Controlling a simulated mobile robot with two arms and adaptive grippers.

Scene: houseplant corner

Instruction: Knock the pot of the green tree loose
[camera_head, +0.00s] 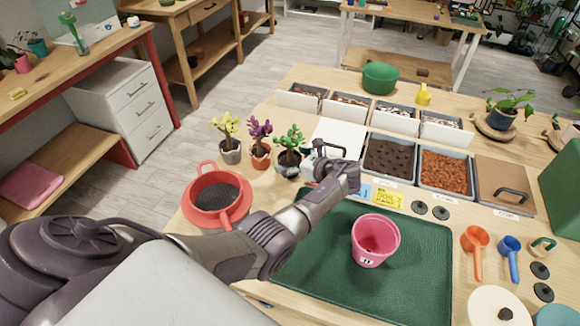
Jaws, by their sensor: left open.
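The green tree (290,138) is a small leafy plant in a dark grey pot (287,164). It stands upright at the left side of the table, right of the purple tree (260,138) in a terracotta pot and the yellow-green tree (226,130) in a grey pot. My left gripper (316,158) is open, just right of the green tree's pot. Its fingers point toward the pot; I cannot tell whether they touch it. My left arm comes in from the lower left. My right gripper is not in view.
A red sieve (215,190) sits in front of the small trees. A pink pot (375,240) stands on the green mat (320,270). Soil trays (391,158) lie right of my gripper. Scoops (475,241) and lids lie at right.

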